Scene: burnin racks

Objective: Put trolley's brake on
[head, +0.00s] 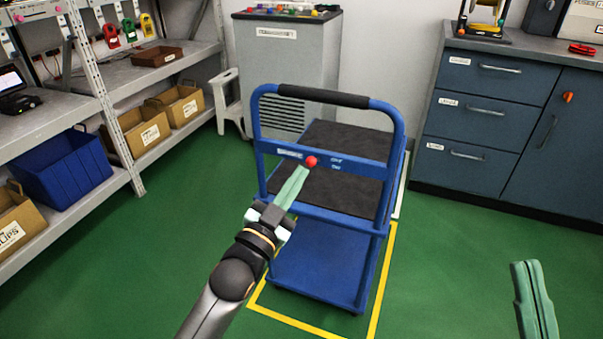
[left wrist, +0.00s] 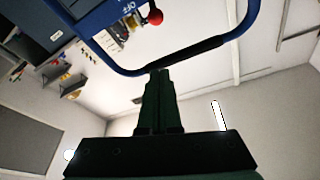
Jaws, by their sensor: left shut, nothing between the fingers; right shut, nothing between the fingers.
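The blue trolley (head: 330,212) stands on the green floor, its handle (head: 315,97) facing me. A red ball knob (head: 311,161) sits on its upper crossbar, beside small white lettering. In the left wrist view the knob (left wrist: 155,16) shows near the top, next to the word OFF. My left gripper (head: 303,170) is shut and empty, its tips just below the knob in the head view. In the left wrist view its fingertips (left wrist: 158,72) appear apart from the knob; contact cannot be told. My right gripper (head: 527,266) is shut and empty at lower right, away from the trolley.
Yellow floor tape (head: 378,290) outlines the trolley's place. A shelf rack (head: 135,185) with boxes stands at left, a white step stool (head: 228,105) and grey cabinet (head: 285,60) behind. Blue drawers (head: 480,110) stand at right. Floor on both sides is clear.

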